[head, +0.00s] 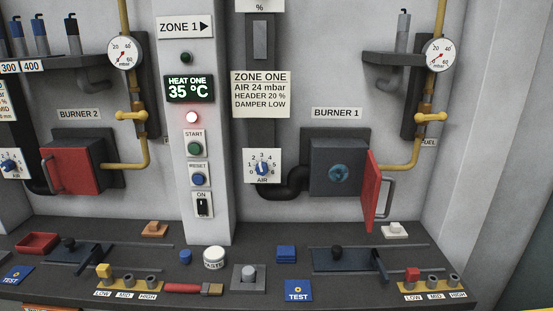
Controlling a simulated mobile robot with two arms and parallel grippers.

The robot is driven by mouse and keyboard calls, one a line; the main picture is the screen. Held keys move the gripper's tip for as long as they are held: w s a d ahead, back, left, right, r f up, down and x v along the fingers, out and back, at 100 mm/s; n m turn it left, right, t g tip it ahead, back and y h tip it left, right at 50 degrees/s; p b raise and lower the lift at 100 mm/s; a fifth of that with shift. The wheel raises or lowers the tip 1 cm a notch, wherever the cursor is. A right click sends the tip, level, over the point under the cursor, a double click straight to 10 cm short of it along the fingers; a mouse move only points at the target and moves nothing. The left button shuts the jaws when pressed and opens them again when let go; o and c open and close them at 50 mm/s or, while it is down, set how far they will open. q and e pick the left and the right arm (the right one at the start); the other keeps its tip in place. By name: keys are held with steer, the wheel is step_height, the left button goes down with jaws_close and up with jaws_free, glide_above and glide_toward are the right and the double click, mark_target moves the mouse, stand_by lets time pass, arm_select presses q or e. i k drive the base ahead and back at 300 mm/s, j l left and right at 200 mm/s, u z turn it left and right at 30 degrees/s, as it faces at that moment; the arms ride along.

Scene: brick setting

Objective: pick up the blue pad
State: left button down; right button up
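A small blue block-like pad (286,254) lies on the dark bench, right of the white round TASTE pot (215,259) and left of a dark blue plate with a black knob. It looks layered, with nothing on top of it. A flat blue TEST card (298,291) lies in front of it near the bench's front edge. Neither of my grippers shows in the head view.
The dark bench (225,291) also holds a grey block with a peg (249,277), a brush (194,289), a blue cylinder (185,257) and a slide plate (345,260). The red burner door (370,190) stands open above the bench at right.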

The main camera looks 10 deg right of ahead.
mark_target(285, 254)
steer(key=k+l+z, duration=0.2)
steer(key=k+l, duration=0.15)
steer(key=l, duration=0.25)
steer(key=k+l+z, duration=0.15)
steer(key=l, duration=0.15)
steer(key=k+l+z, duration=0.1)
steer(key=l, duration=0.2)
